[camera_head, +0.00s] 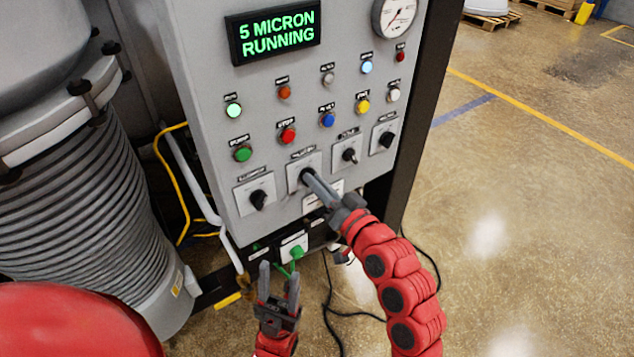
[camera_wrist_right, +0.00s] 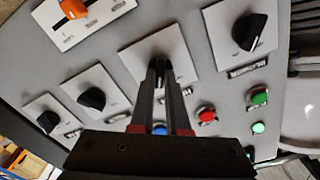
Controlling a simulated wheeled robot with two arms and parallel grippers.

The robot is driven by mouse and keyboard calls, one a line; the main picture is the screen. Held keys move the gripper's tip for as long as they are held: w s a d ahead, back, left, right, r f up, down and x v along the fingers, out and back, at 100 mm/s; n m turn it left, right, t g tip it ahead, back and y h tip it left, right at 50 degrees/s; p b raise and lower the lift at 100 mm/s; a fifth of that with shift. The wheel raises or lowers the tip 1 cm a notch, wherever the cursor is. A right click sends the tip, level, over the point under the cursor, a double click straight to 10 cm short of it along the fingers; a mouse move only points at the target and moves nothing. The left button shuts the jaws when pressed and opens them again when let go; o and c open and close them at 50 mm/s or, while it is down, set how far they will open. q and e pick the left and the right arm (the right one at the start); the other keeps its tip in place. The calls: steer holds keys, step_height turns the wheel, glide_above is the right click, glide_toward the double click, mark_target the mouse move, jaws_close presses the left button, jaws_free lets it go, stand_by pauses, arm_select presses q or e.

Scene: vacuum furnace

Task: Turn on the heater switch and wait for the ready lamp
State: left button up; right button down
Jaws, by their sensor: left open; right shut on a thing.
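The grey control panel (camera_head: 220,170) has a row of black rotary switches with labels too small to read. My right gripper (camera_head: 307,178) is shut on the second switch from the left, a black knob (camera_wrist_right: 157,66), which shows between its fingertips (camera_wrist_right: 158,82) in the right wrist view. Which lamp is the ready lamp cannot be read. In the top lamp row, a pale green lamp (camera_head: 233,110) and a light blue lamp (camera_head: 366,67) look lit. The orange lamp (camera_head: 285,92) looks dull. My left gripper (camera_head: 278,280) is open and empty below the panel.
The display (camera_head: 274,32) reads "5 MICRON RUNNING". Coloured buttons, including a red one (camera_head: 288,136), sit above the switches. A ribbed cylinder (camera_head: 75,190) stands left.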

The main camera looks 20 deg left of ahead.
steer(key=c, duration=0.9)
jaws_free()
steer(key=p+v, duration=0.6)
steer(key=v, duration=1.1)
steer(key=shift+d, duration=0.2)
steer(key=shift+s+f, duration=0.1)
